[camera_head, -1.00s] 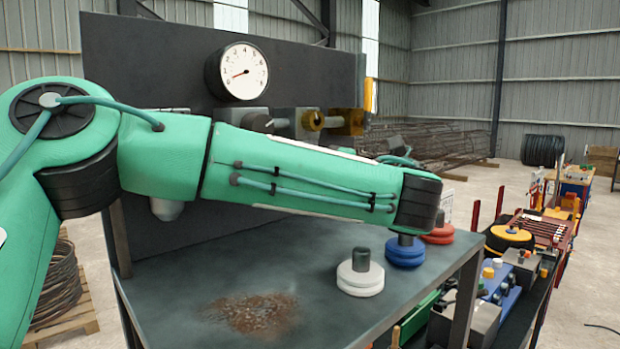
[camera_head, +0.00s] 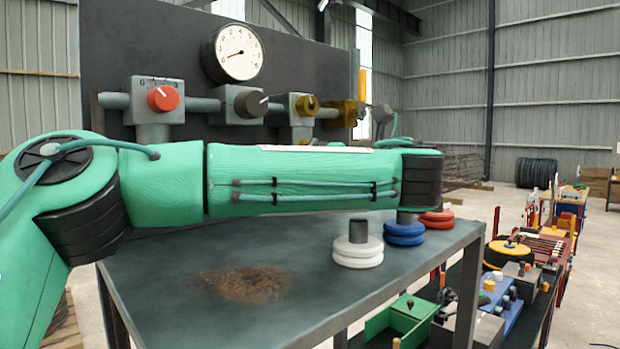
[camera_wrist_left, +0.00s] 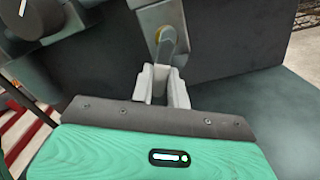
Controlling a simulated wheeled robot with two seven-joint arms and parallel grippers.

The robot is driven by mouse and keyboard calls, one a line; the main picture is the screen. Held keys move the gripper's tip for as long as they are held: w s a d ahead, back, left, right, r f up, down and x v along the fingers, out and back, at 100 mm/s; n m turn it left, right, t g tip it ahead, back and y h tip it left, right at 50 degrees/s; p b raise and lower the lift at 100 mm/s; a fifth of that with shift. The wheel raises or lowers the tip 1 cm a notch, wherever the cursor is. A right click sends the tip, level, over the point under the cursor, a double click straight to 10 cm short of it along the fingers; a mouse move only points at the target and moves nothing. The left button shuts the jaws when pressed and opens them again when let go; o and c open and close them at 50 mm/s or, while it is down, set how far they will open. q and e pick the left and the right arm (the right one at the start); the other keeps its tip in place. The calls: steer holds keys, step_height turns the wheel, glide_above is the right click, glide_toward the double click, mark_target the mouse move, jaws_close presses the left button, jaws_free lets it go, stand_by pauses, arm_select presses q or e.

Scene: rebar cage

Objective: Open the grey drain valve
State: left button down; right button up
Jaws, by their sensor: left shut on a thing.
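The grey valve block (camera_head: 298,113) with a dull yellow hub (camera_head: 308,103) sits on the pipe below the gauge, between a black-knob valve and a yellow valve. Its lower part is behind my left forearm in the head view. In the left wrist view, a small grey lever (camera_wrist_left: 171,46) comes off a yellow hub on a grey block (camera_wrist_left: 162,16). My left gripper (camera_wrist_left: 164,75) is shut on the lever's end, its pale fingers either side of it. The left gripper is hidden in the head view. My right gripper is not in view.
Beside it are a black knob (camera_head: 255,104), a red dial knob (camera_head: 163,98) and a yellow valve (camera_head: 347,113). A round gauge (camera_head: 238,52) is above. White discs (camera_head: 358,254), blue discs (camera_head: 404,234) and red discs (camera_head: 436,220) stand on the bench (camera_head: 210,318).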

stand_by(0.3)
arm_select(q)
steer(key=shift+f, duration=0.1)
steer(key=c, duration=1.4)
jaws_free()
steer(key=shift+o, duration=0.2)
steer(key=shift+w, duration=0.1)
